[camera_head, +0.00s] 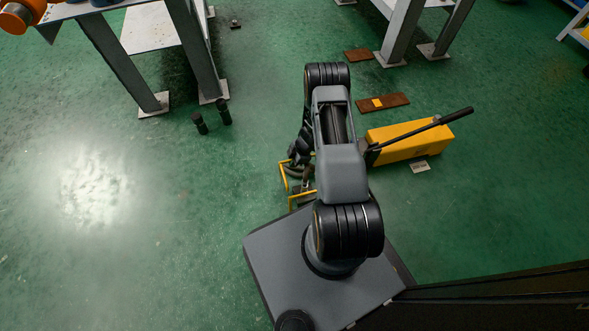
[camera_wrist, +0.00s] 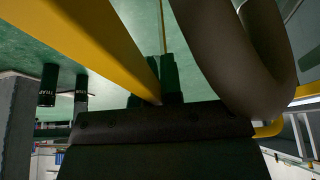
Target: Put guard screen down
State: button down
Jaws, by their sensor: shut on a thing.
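The guard screen appears as a thin yellow frame (camera_head: 284,178) low beside my arm in the head view, partly hidden by the arm. In the wrist view a thick yellow bar (camera_wrist: 100,42) of it runs from the top left down to my gripper (camera_wrist: 158,92). My gripper (camera_head: 304,172) is shut on the frame. My arm hides much of the gripper in the head view. Whether the screen touches the floor cannot be told.
A yellow box with a black lever (camera_head: 410,143) lies right of my arm. Two black cylinders (camera_head: 212,119) stand on the floor to the left. Brown plates (camera_head: 383,102) lie behind. Table legs (camera_head: 124,62) stand at the back. The green floor at left is clear.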

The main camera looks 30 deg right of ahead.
jog(key=shift+f+b, duration=0.85)
jog(key=shift+f, duration=1.1)
jog(key=c, duration=1.7)
grip_release()
jog(key=shift+f, duration=0.1)
jog(key=shift+c, duration=0.2)
jog(key=o, duration=0.5)
jog(key=shift+c, duration=0.2)
